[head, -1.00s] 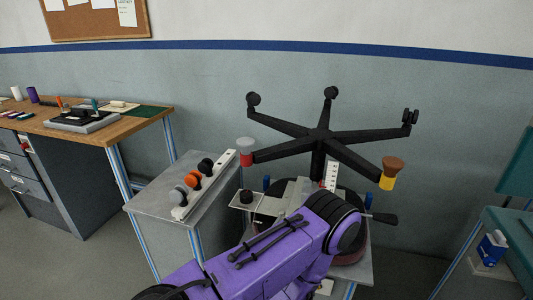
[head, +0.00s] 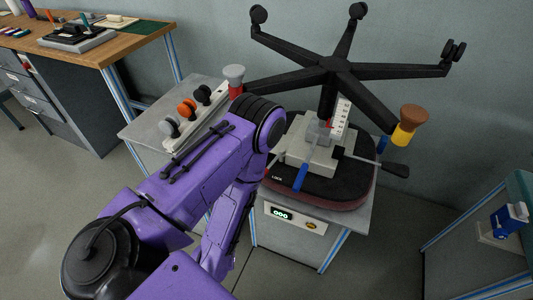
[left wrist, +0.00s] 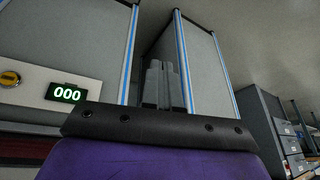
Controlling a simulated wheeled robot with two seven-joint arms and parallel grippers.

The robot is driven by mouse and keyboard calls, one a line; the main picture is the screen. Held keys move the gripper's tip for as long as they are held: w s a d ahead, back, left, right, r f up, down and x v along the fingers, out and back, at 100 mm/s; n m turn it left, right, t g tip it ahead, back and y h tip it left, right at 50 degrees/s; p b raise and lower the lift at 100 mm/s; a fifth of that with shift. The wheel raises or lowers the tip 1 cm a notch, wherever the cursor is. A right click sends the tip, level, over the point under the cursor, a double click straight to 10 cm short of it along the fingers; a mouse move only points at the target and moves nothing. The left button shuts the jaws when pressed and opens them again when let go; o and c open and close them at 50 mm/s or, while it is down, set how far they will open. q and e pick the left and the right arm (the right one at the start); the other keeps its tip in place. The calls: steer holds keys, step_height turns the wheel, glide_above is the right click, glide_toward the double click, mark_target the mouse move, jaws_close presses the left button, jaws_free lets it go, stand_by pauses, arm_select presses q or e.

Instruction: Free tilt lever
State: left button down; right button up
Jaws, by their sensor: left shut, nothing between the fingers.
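An upside-down office chair lies with its dark seat (head: 343,190) on a stand and its black five-armed base (head: 335,66) up. On its pale mechanism block (head: 308,152), a lever with a black paddle (head: 395,170) sticks out to the right. A blue-handled lever (head: 300,177) points toward me near a "LOCK" label. I cannot tell which is the tilt lever. My left arm is left of the chair; its gripper is hidden in the head view. In the left wrist view my left gripper (left wrist: 165,86) is shut and empty, low near the stand. My right gripper is out of view.
The stand front carries a green "000" display (head: 281,214), also in the left wrist view (left wrist: 67,94). Open floor lies between.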

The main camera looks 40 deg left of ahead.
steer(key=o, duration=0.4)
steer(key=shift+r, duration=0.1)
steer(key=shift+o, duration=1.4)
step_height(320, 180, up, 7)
steer(key=p, duration=0.7)
arm_select(q)
steer(key=w+d+r+m+y+p, duration=0.1)
steer(key=w+d+r+m, duration=0.1)
steer(key=w+r, duration=0.7)
steer(key=w+d+r+m+y+p, duration=0.1)
steer(key=w+d+r+m, duration=0.2)
steer(key=w+r, duration=0.7)
step_height(320, 180, up, 6)
steer(key=shift+w+d+r+t+p, duration=0.1)
steer(key=shift+w+d+t+p, duration=0.2)
steer(key=shift+d+t+p, duration=0.15)
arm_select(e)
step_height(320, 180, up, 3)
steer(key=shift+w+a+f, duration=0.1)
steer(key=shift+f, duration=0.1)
